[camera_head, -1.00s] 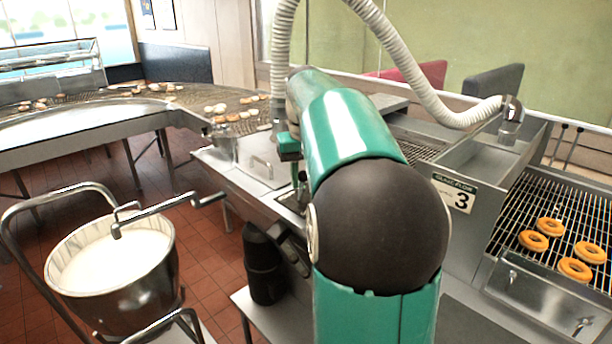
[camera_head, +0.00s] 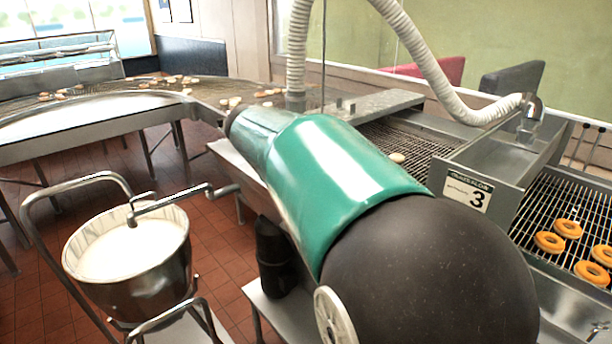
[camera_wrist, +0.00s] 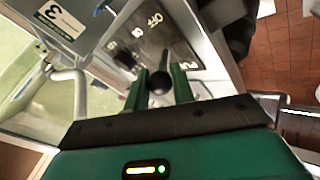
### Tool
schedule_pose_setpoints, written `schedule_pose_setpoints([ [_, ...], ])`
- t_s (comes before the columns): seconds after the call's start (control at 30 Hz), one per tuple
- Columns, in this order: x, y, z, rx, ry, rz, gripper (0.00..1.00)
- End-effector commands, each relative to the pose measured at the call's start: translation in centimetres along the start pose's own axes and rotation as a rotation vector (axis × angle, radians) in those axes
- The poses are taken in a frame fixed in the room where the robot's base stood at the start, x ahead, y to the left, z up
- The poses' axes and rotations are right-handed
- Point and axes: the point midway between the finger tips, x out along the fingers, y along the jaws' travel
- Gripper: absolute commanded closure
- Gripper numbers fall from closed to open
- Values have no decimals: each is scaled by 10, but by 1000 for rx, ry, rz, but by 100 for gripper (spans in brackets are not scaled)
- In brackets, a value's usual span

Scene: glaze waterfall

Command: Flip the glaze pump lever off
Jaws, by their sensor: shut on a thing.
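In the head view, my green arm hides the gripper, the lever and the panel.
A bowl of white glaze (camera_head: 128,250) on a cart with a crank stands at the left. A grey trough with a "3" sign (camera_head: 467,192) and a wire rack (camera_head: 545,208) with several doughnuts (camera_head: 567,228) are at the right. A ribbed hose (camera_head: 440,72) arches above.

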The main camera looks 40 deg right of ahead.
Motion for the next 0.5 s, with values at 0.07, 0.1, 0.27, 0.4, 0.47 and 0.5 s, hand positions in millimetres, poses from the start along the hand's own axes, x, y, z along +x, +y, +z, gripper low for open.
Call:
schedule_pose_setpoints([
  [0.07, -1, 0, 0, -1, 5, 9, 100],
  [0.1, -1, 0, 0, -1, 6, 11, 100],
  [0.27, -1, -1, 0, -1, 8, 15, 100],
  [0.4, 0, -1, 1, -1, 7, 14, 100],
  [0.47, 0, -1, 1, -2, 7, 14, 100],
  [0.5, 0, -1, 1, -2, 6, 14, 70],
])
